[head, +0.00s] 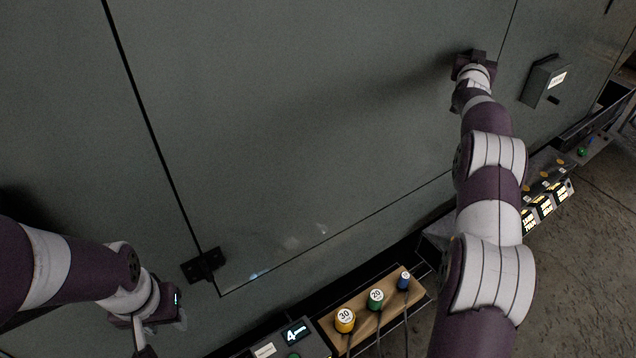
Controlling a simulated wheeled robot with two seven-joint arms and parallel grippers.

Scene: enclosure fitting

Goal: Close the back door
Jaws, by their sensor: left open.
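The back door (300,130) is a large dark grey-green panel filling the middle of the head view. Thin dark seams edge it, and it looks flush or nearly flush with the panels around it. I cannot tell whether it is fully shut. A black hinge (205,266) sits at its lower left corner. My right gripper (472,58) is up at the door's right part, against or just in front of the surface. Its fingers are hidden. My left gripper (146,342) is open and empty at the lower left, apart from the door.
A dark box with a white label (545,80) is fixed right of the door. Below stand a wooden block (362,307) with yellow, green and blue numbered knobs and a unit with a lit display (294,333). More lit panels (545,205) line the right. Bare floor (590,270) lies lower right.

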